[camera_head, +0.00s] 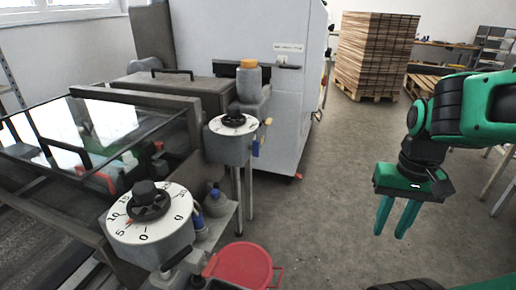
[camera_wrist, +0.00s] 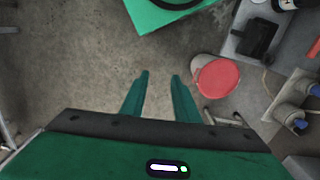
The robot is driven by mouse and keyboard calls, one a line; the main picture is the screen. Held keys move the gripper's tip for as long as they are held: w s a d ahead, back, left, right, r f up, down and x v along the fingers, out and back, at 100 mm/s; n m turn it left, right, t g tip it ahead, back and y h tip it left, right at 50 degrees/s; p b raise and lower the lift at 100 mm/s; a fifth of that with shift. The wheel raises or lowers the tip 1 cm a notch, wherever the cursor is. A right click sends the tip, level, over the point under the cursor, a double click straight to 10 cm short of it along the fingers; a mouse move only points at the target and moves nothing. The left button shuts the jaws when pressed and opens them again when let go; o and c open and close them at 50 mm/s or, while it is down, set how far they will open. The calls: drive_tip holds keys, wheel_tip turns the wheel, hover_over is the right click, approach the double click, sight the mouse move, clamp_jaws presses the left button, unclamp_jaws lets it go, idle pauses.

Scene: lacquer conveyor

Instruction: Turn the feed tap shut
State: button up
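I cannot tell for certain which fitting is the feed tap. A large white dial (camera_head: 174,233) with numbers and a black knob (camera_head: 148,199) sits on a grey housing at the front left. A smaller white dial (camera_head: 220,127) with a black knob stands behind it. My green gripper (camera_head: 389,234) is at the right, pointing down, well apart from both dials. In the wrist view my gripper (camera_wrist: 160,75) has its fingers apart with only floor between them.
A red round lid or pail (camera_head: 238,268) stands low at front centre, also in the wrist view (camera_wrist: 217,78). Blue-capped bottles (camera_head: 215,202) stand behind the large dial. A glass-topped conveyor (camera_head: 75,125) fills the left. Stacked boards (camera_head: 375,55) stand far back. The floor between is clear.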

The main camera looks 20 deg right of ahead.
drive_tip(key=n+t+y, duration=0.8)
drive_tip(key=n+y, duration=0.3)
drive_tip(key=n, duration=0.6)
approach(256, 149)
drive_tip(key=x, duration=0.8)
drive_tip(key=shift+w, duration=0.35)
drive_tip(key=shift+d+r, duration=0.1)
drive_tip(key=shift+c, duration=0.3)
